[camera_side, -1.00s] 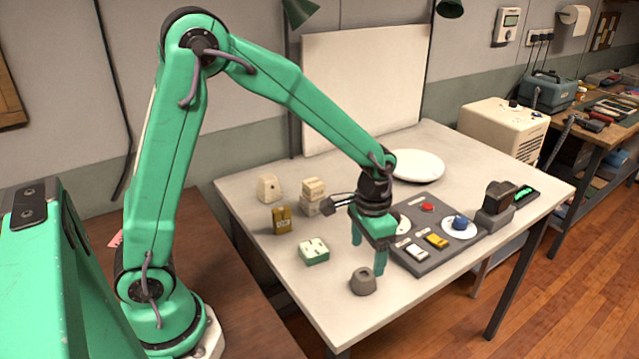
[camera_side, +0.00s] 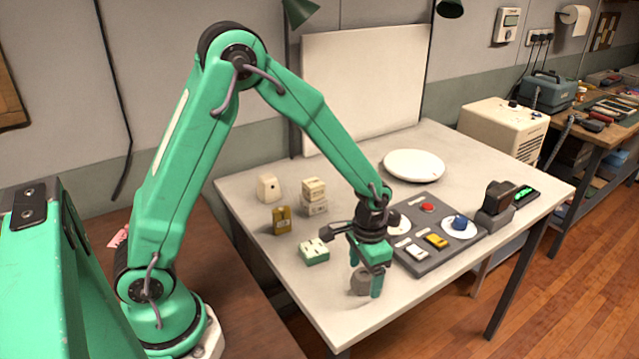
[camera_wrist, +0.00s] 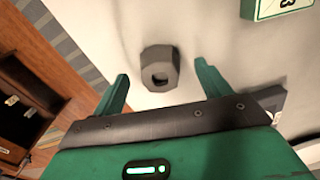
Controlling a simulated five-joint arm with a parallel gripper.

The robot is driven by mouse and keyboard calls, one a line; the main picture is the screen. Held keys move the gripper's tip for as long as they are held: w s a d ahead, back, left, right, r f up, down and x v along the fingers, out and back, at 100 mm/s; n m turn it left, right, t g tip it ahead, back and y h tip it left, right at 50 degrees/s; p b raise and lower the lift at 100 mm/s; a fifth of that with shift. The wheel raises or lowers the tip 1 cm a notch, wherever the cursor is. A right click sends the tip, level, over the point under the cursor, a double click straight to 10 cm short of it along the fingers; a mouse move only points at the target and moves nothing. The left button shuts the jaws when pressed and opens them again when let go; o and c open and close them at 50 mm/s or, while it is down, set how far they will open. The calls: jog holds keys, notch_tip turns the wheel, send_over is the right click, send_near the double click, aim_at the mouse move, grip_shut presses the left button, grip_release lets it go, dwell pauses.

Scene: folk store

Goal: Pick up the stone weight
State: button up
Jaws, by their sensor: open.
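The stone weight (camera_side: 360,286) is a small grey faceted block with a hole in its top. It stands on the white table near the front edge. In the side view my gripper (camera_side: 365,271) is low over it, with the green fingers pointing down and partly covering it. In the wrist view the weight (camera_wrist: 161,58) shows ahead of the gap between my two spread fingers. The gripper is open and empty, and I see no contact with the weight.
A green-and-white block (camera_side: 314,252) sits close to the left of the gripper. A grey control panel (camera_side: 412,264) with switches lies to the right. A yellow box (camera_side: 282,220), stacked cream blocks (camera_side: 314,197) and a white plate (camera_side: 414,165) are farther back. The table front is mostly clear.

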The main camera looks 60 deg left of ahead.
jog(key=shift+f, duration=0.7)
jog(key=c, duration=1.3)
